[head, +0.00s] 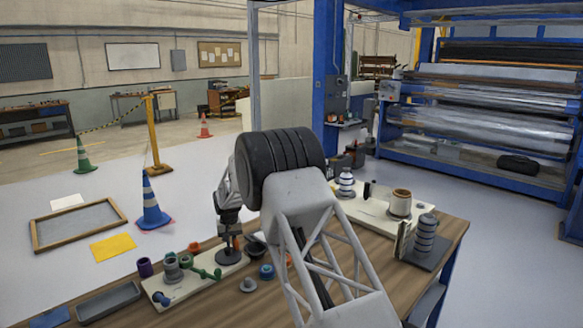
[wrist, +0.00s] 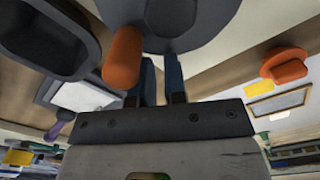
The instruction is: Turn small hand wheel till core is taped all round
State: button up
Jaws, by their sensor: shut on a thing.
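The small hand wheel shows as a grey disc (head: 228,257) on the pale left board, and large at the top of the wrist view (wrist: 205,18). An orange peg (wrist: 122,60) stands out beside its hub. My gripper (head: 228,238) points down over the disc. The exact contact is partly hidden. A cream cylinder with a brown rim (head: 401,203), possibly the core, stands on the right board. Tape on it cannot be made out.
The wooden table carries a pale left board (head: 185,292) with green linked parts (head: 205,274) and small coloured pieces. A grey tray (head: 108,301) lies left. A striped roller (head: 346,184) and stacked grey rolls (head: 425,235) stand right. My arm hides the table's middle.

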jog(key=shift+s+f, duration=0.15)
jog(key=shift+f, duration=0.45)
jog(key=shift+s+f, duration=0.15)
jog(key=shift+f, duration=0.45)
grip_shut()
jog(key=shift+w+a+r, duration=0.4)
jog(key=shift+a+r, duration=0.1)
jog(key=shift+a, duration=0.1)
jog(key=shift+w+a+r, duration=0.1)
jog(key=shift+r, duration=0.1)
jog(key=shift+w+a+r, duration=0.25)
jog(key=shift+a+r, duration=0.15)
jog(key=shift+w+a+r, duration=0.15)
jog(key=shift+a+r, duration=0.15)
jog(key=shift+r, duration=0.2)
jog(key=shift+r, duration=0.1)
jog(key=shift+a, duration=0.15)
jog(key=shift+w+a+r, duration=0.15)
jog(key=shift+w+a, duration=0.05)
jog(key=shift+a, duration=0.5)
